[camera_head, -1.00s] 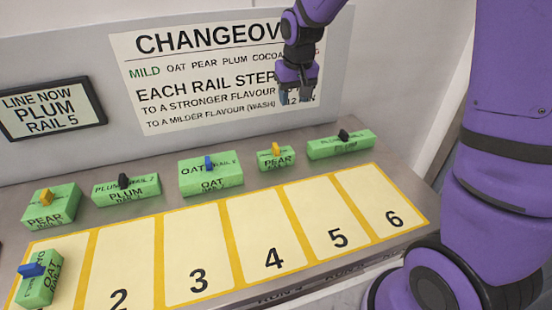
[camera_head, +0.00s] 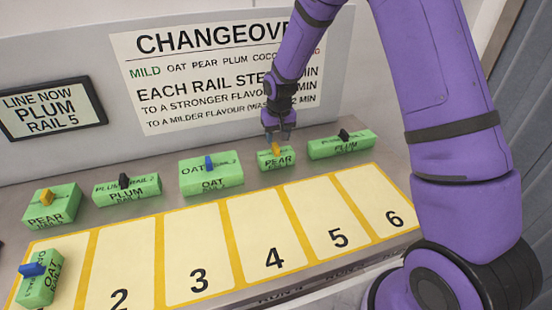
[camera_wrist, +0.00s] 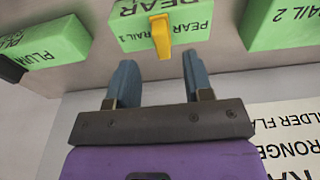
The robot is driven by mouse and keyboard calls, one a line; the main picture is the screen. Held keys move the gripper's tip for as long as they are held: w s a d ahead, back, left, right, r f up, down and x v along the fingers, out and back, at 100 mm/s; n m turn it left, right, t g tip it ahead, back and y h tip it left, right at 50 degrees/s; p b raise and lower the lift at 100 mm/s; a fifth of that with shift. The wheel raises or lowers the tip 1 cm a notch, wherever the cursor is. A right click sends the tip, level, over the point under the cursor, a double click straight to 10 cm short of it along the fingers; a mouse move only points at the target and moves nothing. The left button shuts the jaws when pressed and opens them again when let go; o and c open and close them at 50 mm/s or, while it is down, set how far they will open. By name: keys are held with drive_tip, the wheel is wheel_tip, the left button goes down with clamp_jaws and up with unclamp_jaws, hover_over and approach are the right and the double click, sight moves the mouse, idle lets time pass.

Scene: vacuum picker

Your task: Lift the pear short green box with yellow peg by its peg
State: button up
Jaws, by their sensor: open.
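The short green pear box (camera_head: 277,160) with a yellow peg (camera_head: 275,150) stands on the grey counter behind slots 4 and 5. In the wrist view the same pear box (camera_wrist: 163,24) lies ahead of my fingers, with its yellow peg (camera_wrist: 161,36) roughly between their lines. My gripper (camera_head: 279,134) is open and empty, just above and behind the peg. In the wrist view my gripper (camera_wrist: 158,78) shows two blue-grey fingers apart, not around the peg. A larger green pear box (camera_head: 52,206), also with a yellow peg, stands at the far left.
A green plum box (camera_head: 340,146) with a black peg stands close on the right, and an oat box (camera_head: 210,174) with a blue peg on the left. The back panel with its sign (camera_head: 150,70) rises behind. Slots 2 to 6 in front are empty.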

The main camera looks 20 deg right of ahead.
sight(276, 146)
drive_tip(key=f, duration=0.5)
drive_tip(key=shift+w+a, duration=0.1)
drive_tip(key=shift+w, duration=0.2)
clamp_jaws()
